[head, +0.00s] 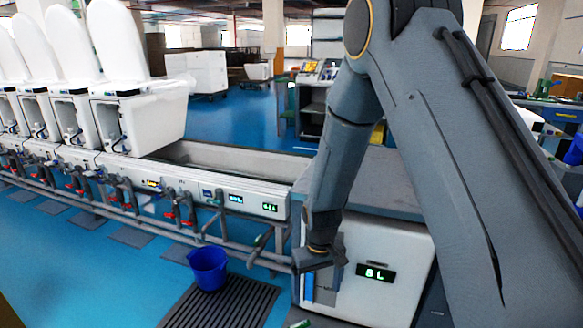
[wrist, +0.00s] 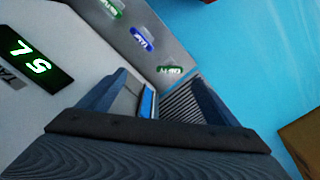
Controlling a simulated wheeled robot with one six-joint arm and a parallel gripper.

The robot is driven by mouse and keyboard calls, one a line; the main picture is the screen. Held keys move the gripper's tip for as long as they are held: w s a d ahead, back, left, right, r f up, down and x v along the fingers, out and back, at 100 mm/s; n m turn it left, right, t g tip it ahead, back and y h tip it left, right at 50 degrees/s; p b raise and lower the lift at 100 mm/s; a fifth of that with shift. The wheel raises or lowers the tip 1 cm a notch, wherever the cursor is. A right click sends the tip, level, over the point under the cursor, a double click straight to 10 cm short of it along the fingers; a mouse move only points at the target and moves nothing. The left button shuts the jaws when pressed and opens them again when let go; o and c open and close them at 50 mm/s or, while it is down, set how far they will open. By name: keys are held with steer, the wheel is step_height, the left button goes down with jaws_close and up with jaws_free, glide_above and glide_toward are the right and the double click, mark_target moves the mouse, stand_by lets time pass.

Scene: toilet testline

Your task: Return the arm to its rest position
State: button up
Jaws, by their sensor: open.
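My arm comes in from the right of the head view and bends down in front of a white cabinet (head: 385,262) with a lit green display (head: 376,273). My gripper (head: 318,285) hangs low at the cabinet's left front. In the wrist view my gripper (wrist: 160,95) has its two dark fingers spread apart. A blue strip (wrist: 147,103) shows in the gap beyond them, and I see nothing held. The display also shows in the wrist view (wrist: 36,57), left of the fingers. The exact distance from fingers to cabinet is unclear.
A row of white toilets (head: 140,110) with raised lids stands on the left above grey pipes with red valves. A blue bucket (head: 208,268) stands by a dark slatted floor grate (head: 225,305) left of my gripper. Blue floor (head: 110,270) is open at the front left.

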steer(key=s+d+r+m+p, duration=0.2)
steer(key=s+d+r, duration=0.4)
steer(key=s+r, duration=0.4)
steer(key=s+d+r+m+p, duration=0.1)
steer(key=s+d+r+p, duration=0.2)
steer(key=s+d+r, duration=0.3)
steer(key=s+r, duration=0.4)
steer(key=r, duration=0.3)
steer(key=shift+r+m, duration=0.25)
steer(key=shift+m, duration=0.15)
steer(key=shift+s+d, duration=0.1)
